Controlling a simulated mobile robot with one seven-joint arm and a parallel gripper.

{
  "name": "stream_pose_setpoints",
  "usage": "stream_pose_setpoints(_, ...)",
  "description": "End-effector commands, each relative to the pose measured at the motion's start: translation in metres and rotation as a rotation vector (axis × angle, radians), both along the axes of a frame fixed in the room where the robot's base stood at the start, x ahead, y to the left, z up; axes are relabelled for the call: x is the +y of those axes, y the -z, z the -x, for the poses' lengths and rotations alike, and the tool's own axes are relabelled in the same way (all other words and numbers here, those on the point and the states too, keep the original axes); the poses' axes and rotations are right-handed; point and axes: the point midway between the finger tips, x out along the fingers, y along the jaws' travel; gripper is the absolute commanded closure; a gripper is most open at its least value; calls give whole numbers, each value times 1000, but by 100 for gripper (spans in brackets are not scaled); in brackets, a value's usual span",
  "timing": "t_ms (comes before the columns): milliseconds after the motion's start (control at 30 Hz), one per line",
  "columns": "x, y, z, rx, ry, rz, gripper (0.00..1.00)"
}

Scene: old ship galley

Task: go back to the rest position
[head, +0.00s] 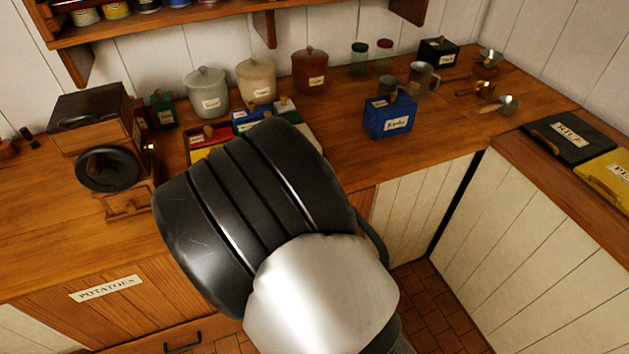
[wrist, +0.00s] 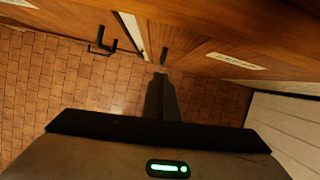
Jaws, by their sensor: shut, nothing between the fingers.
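My gripper (wrist: 160,78) shows in the wrist view as a dark narrow pair of fingers, shut and empty. It hangs over the tiled floor (wrist: 60,95), with the wooden cabinet front (wrist: 225,45) beyond it at the top of the picture. In the head view my black and white arm fills the lower middle, in front of the counter, and hides the gripper.
A wooden counter (head: 345,165) runs along the wall with a coffee grinder (head: 95,125), lidded jars (head: 208,92), a blue box (head: 388,118) and metal scoops (head: 497,105). Cabinet handles (wrist: 103,42) stick out.

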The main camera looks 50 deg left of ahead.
Motion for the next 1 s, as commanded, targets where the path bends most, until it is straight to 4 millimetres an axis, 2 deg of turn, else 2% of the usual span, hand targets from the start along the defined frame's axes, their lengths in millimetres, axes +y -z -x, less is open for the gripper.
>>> stream_pose_setpoints(167, 0, -2, -2, -1, -3, -1, 100)
stream_pose_setpoints(267, -3, -20, -19, -8, -31, -7, 100)
stream_pose_setpoints(367, -14, -59, -54, -30, -105, -22, 100)
stream_pose_setpoints(467, -38, -111, -101, -77, -226, -39, 100)
stream_pose_setpoints(500, -52, -132, -119, -101, -280, -45, 100)
stream_pose_setpoints(567, -76, -162, -144, -145, -365, -50, 100)
stream_pose_setpoints(600, -93, -182, -160, -178, -419, -51, 100)
stream_pose_setpoints(667, -123, -211, -182, -231, -505, -49, 100)
stream_pose_setpoints(733, -160, -243, -203, -302, -604, -39, 100)
stream_pose_setpoints(867, -241, -295, -230, -446, -796, 16, 100)
stream_pose_setpoints(900, -268, -310, -235, -491, -857, 44, 100)
stream_pose_setpoints(967, -309, -329, -238, -556, -951, 97, 100)
stream_pose_setpoints(1000, -338, -341, -238, -597, -1013, 140, 100)
